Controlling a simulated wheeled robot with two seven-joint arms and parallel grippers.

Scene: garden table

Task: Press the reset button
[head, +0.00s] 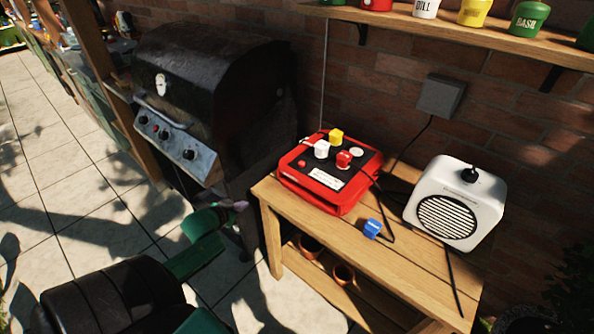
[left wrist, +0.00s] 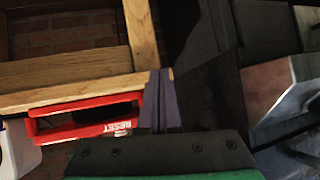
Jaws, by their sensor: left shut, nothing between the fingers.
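A red box (head: 325,188) with a dark top panel stands at the left end of the wooden table. White, yellow and red plugs stand on it. A small red round spot (head: 301,164), possibly a button, lies near the panel's left edge. A white label (head: 327,179) is on the panel, too small to read here. In the left wrist view the box (left wrist: 85,132) appears upside down, with a label reading RESET (left wrist: 115,127). My left gripper (head: 240,205) is shut and empty, left of the table and apart from the box. It also shows in the left wrist view (left wrist: 160,92).
A blue plug (head: 372,228) and a white speaker-like unit (head: 455,200) are on the table (head: 350,262). A black grill (head: 210,90) stands left of it. A shelf (head: 470,27) with pots runs above. Black cables cross the tabletop. Open paving lies left.

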